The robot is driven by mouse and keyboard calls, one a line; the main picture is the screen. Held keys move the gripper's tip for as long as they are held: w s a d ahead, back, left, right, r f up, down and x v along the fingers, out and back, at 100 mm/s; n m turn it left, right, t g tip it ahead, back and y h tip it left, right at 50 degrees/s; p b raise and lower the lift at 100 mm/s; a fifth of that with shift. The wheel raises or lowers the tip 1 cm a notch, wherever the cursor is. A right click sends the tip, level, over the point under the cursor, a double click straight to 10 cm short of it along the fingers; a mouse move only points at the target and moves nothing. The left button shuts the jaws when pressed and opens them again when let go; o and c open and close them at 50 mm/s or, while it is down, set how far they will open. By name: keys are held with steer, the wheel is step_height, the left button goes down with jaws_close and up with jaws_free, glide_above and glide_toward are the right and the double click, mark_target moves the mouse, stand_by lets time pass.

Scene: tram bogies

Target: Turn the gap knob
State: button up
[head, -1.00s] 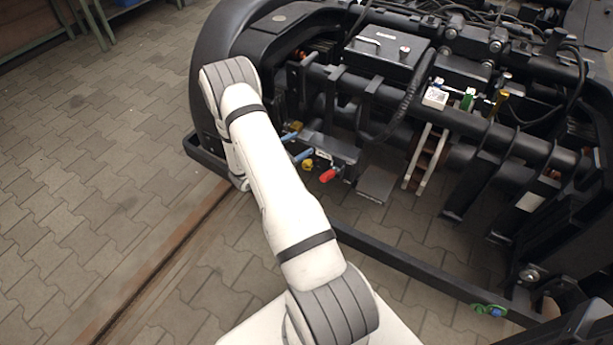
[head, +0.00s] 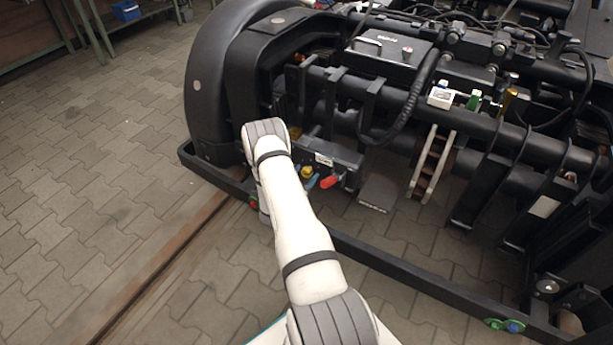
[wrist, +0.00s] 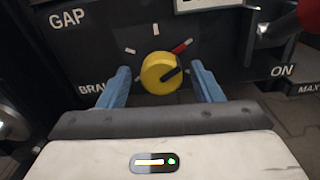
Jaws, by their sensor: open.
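The yellow gap knob (wrist: 161,73) sits on a dark panel in the wrist view, below and right of the word GAP. Its black pointer line points right and slightly up, below a red mark (wrist: 182,46). White tick marks stand at its upper left and top. My gripper (wrist: 160,67) is open, with one blue finger on each side of the knob and gaps showing between. I cannot tell how deep the fingertips reach. In the head view my arm hides most of the gripper; a bit of blue shows beside a yellow part (head: 306,171).
A red-handled lever (head: 330,182) is right of the gripper on the black bogie frame (head: 400,262). In the wrist view a metal lever (wrist: 262,28) hangs near the ON label. A white block (head: 441,97) and green part (head: 473,100) sit farther right. Paved floor lies open at left.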

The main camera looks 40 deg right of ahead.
steer(key=shift+w+d, duration=0.15)
steer(key=shift+d, duration=0.2)
steer(key=shift+c, duration=0.6)
